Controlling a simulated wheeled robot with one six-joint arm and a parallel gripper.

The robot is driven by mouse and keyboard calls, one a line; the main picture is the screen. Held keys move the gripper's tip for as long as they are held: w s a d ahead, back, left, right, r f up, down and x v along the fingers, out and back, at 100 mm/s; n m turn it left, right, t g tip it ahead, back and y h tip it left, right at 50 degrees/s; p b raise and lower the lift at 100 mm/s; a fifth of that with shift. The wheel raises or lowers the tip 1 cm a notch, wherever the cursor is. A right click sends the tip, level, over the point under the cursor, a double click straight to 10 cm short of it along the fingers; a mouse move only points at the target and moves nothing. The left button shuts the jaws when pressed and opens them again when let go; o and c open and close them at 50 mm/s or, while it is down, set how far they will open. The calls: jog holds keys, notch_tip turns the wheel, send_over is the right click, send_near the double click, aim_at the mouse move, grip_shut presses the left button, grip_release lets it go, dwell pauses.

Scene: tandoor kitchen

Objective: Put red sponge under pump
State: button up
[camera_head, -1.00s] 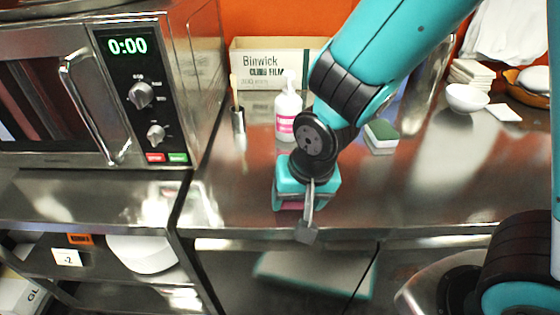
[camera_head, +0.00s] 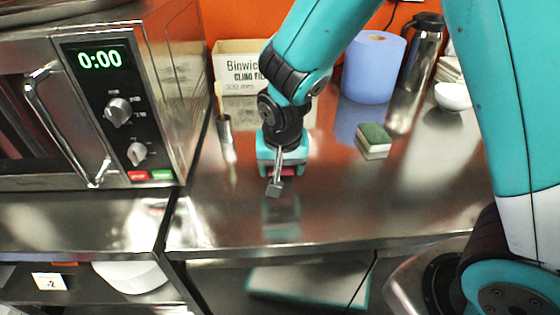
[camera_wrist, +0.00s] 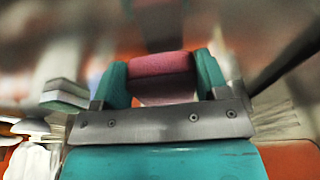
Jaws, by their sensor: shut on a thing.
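A red sponge (camera_wrist: 160,72) sits between the two teal fingers of my gripper (camera_wrist: 165,88) in the wrist view. The gripper is shut on it. In the head view my gripper (camera_head: 282,158) points down over the steel counter, with only a sliver of red showing at it; I cannot tell whether the sponge touches the counter. The white pump bottle with a pink label does not show now; my arm covers the area in front of the cling film box.
A green-and-white sponge (camera_head: 373,141) lies to the right. Behind stand a cling film box (camera_head: 236,70), a blue roll (camera_head: 372,68) and a steel flask (camera_head: 420,60). A microwave (camera_head: 118,110) bounds the left. The front counter (camera_head: 350,215) is clear.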

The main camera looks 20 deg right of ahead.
jog(key=w, duration=0.1)
jog(key=w+d, duration=0.1)
jog(key=shift+w, duration=0.3)
jog(key=shift+w+f, duration=0.1)
jog(key=shift+w, duration=0.1)
jog(key=shift+s+p+x, duration=0.2)
jog(key=shift+p+x, duration=0.05)
jog(key=shift+x, duration=0.6)
jog(key=shift+s+p+x, duration=0.15)
jog(key=shift+p+x, duration=0.05)
jog(key=shift+x, duration=0.6)
jog(key=shift+a+f, duration=0.1)
jog(key=shift+f, duration=0.1)
jog(key=o, duration=0.9)
jog(key=shift+o, duration=0.2)
